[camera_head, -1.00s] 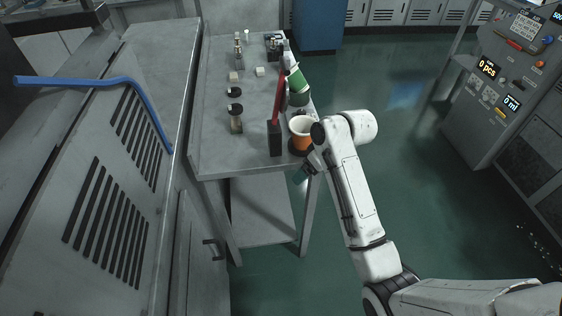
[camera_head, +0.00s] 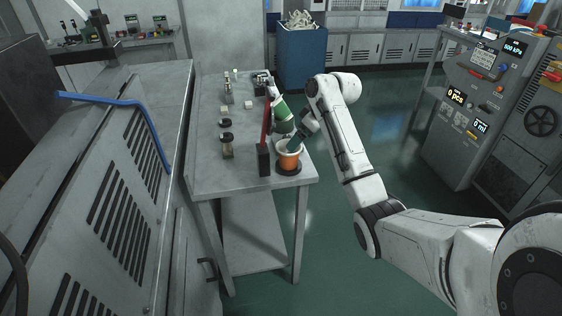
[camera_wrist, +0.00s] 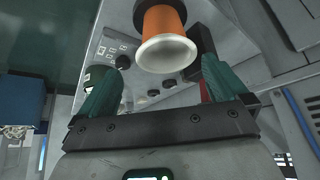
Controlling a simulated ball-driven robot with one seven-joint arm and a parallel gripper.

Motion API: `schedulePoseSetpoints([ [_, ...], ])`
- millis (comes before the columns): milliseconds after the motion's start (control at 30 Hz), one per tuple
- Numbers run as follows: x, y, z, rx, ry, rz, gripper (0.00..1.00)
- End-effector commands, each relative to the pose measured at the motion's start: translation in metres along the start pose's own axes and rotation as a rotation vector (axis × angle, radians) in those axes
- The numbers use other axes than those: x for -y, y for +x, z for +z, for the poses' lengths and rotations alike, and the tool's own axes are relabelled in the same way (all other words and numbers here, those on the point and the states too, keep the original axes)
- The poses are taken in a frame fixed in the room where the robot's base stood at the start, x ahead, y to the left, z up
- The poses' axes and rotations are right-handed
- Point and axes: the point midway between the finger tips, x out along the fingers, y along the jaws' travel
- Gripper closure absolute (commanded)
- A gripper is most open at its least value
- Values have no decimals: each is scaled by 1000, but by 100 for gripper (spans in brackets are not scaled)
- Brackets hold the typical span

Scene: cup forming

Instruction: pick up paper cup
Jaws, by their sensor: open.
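An orange paper cup with a white rim (camera_head: 289,160) stands upright on a dark round base (camera_head: 289,170) near the right front corner of the grey table. My gripper (camera_head: 295,143) is just above and behind the cup's rim in the head view, with one teal finger showing there. In the wrist view the orange cup (camera_wrist: 162,24) is ahead of my open gripper (camera_wrist: 160,80), its white rim facing me. It lies between the lines of the two fingers, nearer the right one. Contact between fingers and cup cannot be told.
A black block with an upright red bar (camera_head: 265,158) stands close left of the cup. A green and white object (camera_head: 281,108) is just behind it. Open floor is to the right.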

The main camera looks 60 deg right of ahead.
Motion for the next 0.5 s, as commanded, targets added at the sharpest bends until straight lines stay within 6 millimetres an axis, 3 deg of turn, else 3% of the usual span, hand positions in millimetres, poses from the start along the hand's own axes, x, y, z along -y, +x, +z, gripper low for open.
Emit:
schedulePoseSetpoints([
  [200, 2, 34, 0, 3, 0, -2, 0],
  [500, 5, 56, -2, 3, -1, -2, 0],
])
